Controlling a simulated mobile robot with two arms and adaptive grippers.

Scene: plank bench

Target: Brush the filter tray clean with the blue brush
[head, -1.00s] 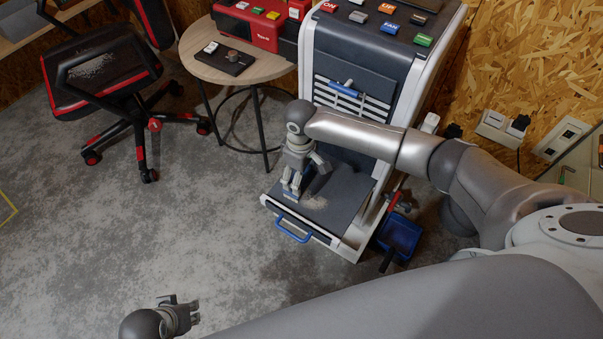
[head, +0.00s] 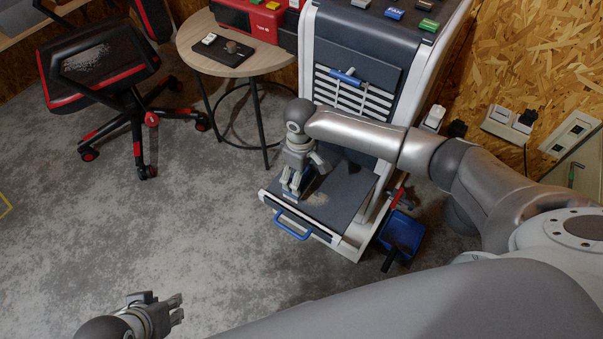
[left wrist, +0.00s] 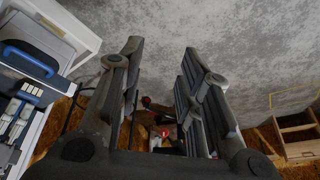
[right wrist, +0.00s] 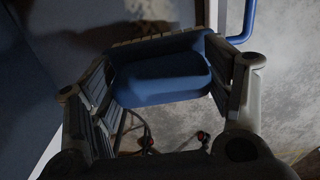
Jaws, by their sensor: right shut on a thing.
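The filter tray (head: 347,192) is a dark, flat tray with a white rim, low at the front of the machine, with a blue handle (head: 293,229) at its front. My right gripper (head: 291,191) is over the tray's left front part, shut on the blue brush (right wrist: 160,78). The brush's bristles are mostly hidden, so contact with the tray is unclear. My left gripper (head: 176,309) is open and empty over the floor, also seen in the left wrist view (left wrist: 162,52).
The machine's front carries a slatted vent (head: 352,97) above the tray. A blue bin (head: 401,233) stands right of the tray. A round table (head: 235,60) and a black-red chair (head: 100,75) stand at the left. The floor between is clear.

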